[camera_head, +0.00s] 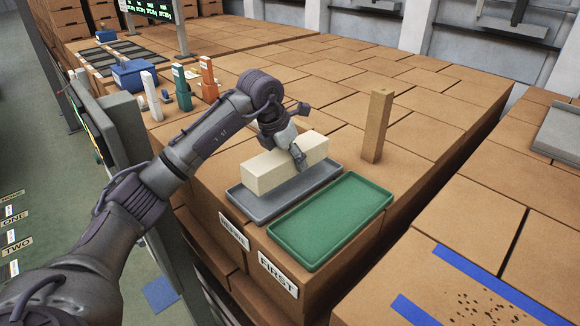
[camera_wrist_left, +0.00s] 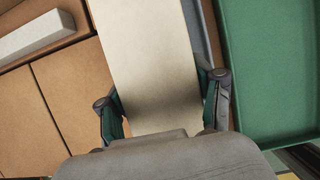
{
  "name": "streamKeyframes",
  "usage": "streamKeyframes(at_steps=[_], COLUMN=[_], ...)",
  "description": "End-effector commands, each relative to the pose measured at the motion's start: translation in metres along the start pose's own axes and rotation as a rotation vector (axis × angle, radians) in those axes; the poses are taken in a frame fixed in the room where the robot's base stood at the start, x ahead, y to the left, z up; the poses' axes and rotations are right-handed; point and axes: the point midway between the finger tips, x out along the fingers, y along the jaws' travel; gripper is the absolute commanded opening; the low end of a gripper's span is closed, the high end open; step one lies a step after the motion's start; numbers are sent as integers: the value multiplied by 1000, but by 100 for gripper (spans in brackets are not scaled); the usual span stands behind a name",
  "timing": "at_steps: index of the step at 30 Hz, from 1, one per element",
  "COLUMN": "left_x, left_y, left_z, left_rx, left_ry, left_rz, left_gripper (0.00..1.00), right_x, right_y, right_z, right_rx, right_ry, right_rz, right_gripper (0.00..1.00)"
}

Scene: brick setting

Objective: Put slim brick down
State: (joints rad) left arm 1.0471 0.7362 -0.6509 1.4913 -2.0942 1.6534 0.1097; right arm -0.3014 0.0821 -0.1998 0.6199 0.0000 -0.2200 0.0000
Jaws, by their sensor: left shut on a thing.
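The slim brick is a long cream block (camera_head: 285,165) at the grey tray (camera_head: 262,208), lying lengthwise along it. I cannot tell whether it touches the tray floor. My left gripper (camera_head: 298,150) comes down over the brick from above and is shut on it. In the left wrist view the brick (camera_wrist_left: 152,60) runs away from me between the two fingers (camera_wrist_left: 165,108). A green tray (camera_head: 330,222) lies empty beside the grey tray, and it shows at the right of the left wrist view (camera_wrist_left: 275,70). My right gripper is not in view.
A tall brown post (camera_head: 376,126) stands upright behind the green tray. White labels (camera_head: 278,274) mark the front edge. Orange, green and white upright blocks and a blue bin (camera_head: 134,75) stand at the far left. The brick surface (camera_head: 440,120) at the right is clear.

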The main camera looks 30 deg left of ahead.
Motion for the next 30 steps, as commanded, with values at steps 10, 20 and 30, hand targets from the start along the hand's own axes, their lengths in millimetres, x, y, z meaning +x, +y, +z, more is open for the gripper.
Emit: streamKeyframes(at_steps=[10,20,30], left_x=[32,38,38], left_y=[1,1,1], left_z=[-14,-16,-16], left_rx=[0,0,0], left_ry=[-3,-1,-1], left_rz=[-2,0,0], left_gripper=[0,69,91], right_x=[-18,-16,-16], right_y=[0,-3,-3], right_z=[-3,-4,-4], right_rx=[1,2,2], right_ry=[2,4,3], right_rz=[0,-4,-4], right_gripper=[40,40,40])
